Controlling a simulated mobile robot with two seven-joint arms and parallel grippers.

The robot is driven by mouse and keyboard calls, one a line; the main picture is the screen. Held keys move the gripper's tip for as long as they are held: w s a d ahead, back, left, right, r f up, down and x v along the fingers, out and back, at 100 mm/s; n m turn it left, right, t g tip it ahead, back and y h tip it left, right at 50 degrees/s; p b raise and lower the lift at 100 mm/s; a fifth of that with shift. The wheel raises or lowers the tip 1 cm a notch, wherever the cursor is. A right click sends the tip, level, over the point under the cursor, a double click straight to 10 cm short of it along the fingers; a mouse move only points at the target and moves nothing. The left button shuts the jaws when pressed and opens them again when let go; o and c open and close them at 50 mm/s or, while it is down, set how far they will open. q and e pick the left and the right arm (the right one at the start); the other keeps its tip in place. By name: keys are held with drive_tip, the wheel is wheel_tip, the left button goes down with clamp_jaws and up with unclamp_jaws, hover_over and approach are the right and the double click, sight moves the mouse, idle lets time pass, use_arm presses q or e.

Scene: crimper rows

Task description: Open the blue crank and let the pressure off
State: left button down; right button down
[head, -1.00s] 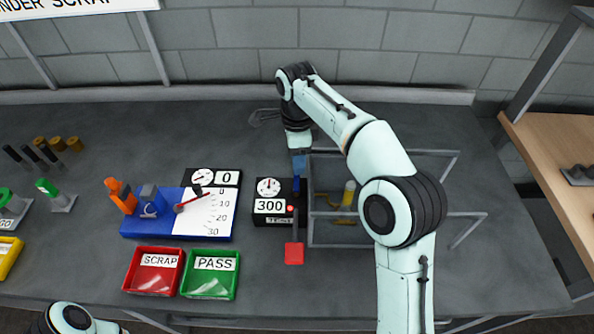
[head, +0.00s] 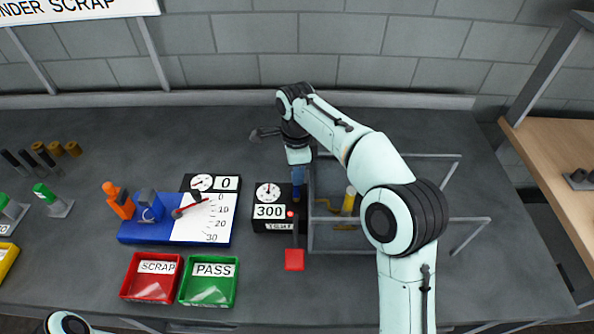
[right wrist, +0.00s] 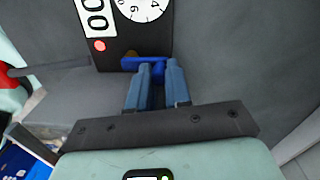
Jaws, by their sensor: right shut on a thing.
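The blue crank (right wrist: 131,63) is on the side of the black test box (right wrist: 103,55), whose display reads 300. In the right wrist view its bar lies across the tips of my right gripper (right wrist: 158,72), and its stem shows between the fingers. My right gripper is shut on the crank. In the head view the black test box (head: 270,225) stands mid-table with a dial, a red lamp and a TEST label, and my right gripper (head: 297,180) reaches down at its right side. Of my left arm only a link shows at the bottom left; its gripper is out of view.
A grey wire frame (head: 400,249) with a yellow-topped part (head: 350,200) stands right of the box. A red pad (head: 294,260) sits in front. Left are a blue gauge fixture (head: 140,230), a red SCRAP tray (head: 152,298) and a green PASS tray (head: 208,302).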

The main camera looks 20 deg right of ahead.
use_arm(q)
drive_tip(key=shift+w+r, duration=0.1)
use_arm(e)
drive_tip(key=n+p, duration=0.1)
drive_tip(key=n, duration=0.1)
drive_tip(key=a+n+p, duration=0.1)
drive_tip(key=n, duration=0.1)
drive_tip(key=shift+w+a+r, duration=0.15)
drive_tip(key=shift+w+a, duration=0.05)
drive_tip(key=n, duration=0.1)
drive_tip(key=a+n+p, duration=0.1)
drive_tip(key=n, duration=0.1)
drive_tip(key=shift+a+n+p, duration=0.15)
drive_tip(key=shift+n+p, duration=0.15)
drive_tip(key=n, duration=0.1)
drive_tip(key=a+n, duration=0.1)
drive_tip(key=shift+s+n+h, duration=0.2)
drive_tip(key=shift+n+h, duration=0.1)
use_arm(q)
drive_tip(key=w+r, duration=0.4)
drive_tip(key=r, duration=0.1)
drive_tip(key=shift+r+p, duration=0.3)
drive_tip(key=shift+p, duration=0.15)
use_arm(e)
drive_tip(key=shift+s+a+f+n, duration=0.1)
drive_tip(key=shift+s+a+n, duration=0.15)
drive_tip(key=shift+n, duration=0.7)
drive_tip(key=shift+s+a+f+n, duration=0.15)
drive_tip(key=shift+a+n, duration=0.1)
drive_tip(key=shift+n, duration=0.7)
